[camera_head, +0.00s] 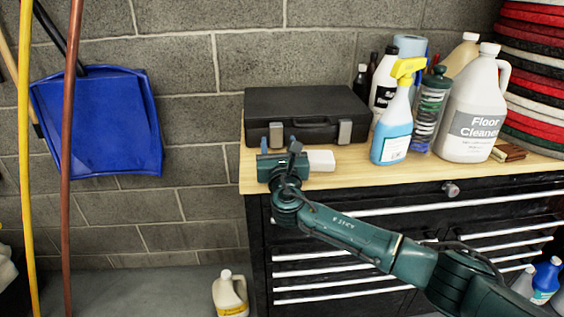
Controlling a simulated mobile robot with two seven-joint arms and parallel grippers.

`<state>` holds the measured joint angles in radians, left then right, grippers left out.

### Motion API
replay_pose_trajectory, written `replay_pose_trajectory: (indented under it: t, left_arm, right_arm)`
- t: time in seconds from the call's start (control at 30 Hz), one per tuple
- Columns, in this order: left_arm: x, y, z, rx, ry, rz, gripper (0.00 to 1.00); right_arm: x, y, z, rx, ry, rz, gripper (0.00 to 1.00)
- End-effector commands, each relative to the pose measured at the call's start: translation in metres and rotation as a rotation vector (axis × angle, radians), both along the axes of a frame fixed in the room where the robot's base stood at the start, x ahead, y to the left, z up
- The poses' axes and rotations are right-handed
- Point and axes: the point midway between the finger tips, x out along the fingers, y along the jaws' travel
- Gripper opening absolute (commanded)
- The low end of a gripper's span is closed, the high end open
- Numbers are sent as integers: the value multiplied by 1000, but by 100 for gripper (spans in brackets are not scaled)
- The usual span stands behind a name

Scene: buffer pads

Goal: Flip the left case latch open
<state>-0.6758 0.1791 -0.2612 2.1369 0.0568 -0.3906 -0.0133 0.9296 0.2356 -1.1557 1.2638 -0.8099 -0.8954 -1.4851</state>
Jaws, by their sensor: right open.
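The black case (304,106) lies shut on the wooden top of the cabinet, its front facing me. Its grey left latch (276,132) is on the front, and the grey right latch (345,132) is farther right. My right gripper (279,145) is open just in front of the left latch. Its fingers point toward the case, one on each side of the latch as seen here. I cannot tell whether a finger touches the latch. The gripper hides the latch's lower part. My left gripper is not in view.
A blue spray bottle (392,135) and a floor cleaner jug (472,110) stand right of the case. Red and black pads (535,75) are stacked at the far right. A blue dustpan (115,120) hangs on the block wall at left.

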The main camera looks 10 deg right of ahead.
Motion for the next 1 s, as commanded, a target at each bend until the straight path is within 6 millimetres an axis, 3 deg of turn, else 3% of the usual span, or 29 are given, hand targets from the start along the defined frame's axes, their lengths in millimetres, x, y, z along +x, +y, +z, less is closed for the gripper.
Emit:
replay_pose_trajectory:
  t: [0.2,0.4,1.0]
  left_arm:
    - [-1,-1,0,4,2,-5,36]
    - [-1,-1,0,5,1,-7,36]
    - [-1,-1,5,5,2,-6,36]
  right_arm:
    - [-42,0,-6,1,1,2,53]
    - [-67,0,-9,0,1,1,53]
    - [-79,-2,-8,-1,9,7,53]
